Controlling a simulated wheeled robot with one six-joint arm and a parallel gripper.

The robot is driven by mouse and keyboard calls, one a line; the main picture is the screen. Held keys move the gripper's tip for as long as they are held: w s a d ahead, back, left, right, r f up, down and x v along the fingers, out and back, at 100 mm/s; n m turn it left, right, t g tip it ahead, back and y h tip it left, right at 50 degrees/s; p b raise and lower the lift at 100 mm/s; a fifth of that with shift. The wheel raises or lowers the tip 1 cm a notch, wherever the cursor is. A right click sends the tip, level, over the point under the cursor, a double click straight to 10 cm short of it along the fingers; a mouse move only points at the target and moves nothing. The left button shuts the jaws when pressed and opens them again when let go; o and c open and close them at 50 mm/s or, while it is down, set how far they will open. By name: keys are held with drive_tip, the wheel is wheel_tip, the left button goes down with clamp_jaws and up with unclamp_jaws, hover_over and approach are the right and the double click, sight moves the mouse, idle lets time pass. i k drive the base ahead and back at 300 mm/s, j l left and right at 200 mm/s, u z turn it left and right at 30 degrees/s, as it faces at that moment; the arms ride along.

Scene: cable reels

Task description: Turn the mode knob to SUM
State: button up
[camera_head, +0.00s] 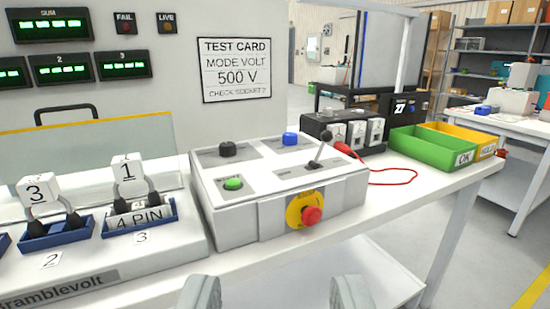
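A white-grey control box (245,215) stands on the bench at the middle of the view. On its top are a black knob (227,149), a blue knob (290,138), a green button (233,184) and a black-tipped lever (321,152). The labels by the knobs are too small to read, so I cannot tell which is the mode knob or where it points. A display marked SUM (51,28) is lit green at the upper left. My gripper (272,293) shows as two grey fingertips at the bottom edge, wide apart and empty, in front of the box.
A red emergency button (312,215) on a yellow plate sits on the box front. Blue sockets with numbered plugs (133,178) stand left. A test card (237,69) reads MODE VOLT, 500 V. A red cable (395,176), a green bin (432,147) and a yellow bin (470,137) lie right.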

sight(226, 150)
drive_tip(key=i+j+z, duration=0.1)
drive_tip(key=i+j, duration=0.2)
drive_tip(key=i+j+z, duration=0.1)
drive_tip(key=i+j, duration=0.15)
drive_tip(key=j, duration=0.25)
drive_tip(key=i+j+z, duration=0.15)
drive_tip(key=j, duration=0.3)
drive_tip(key=i, duration=0.1)
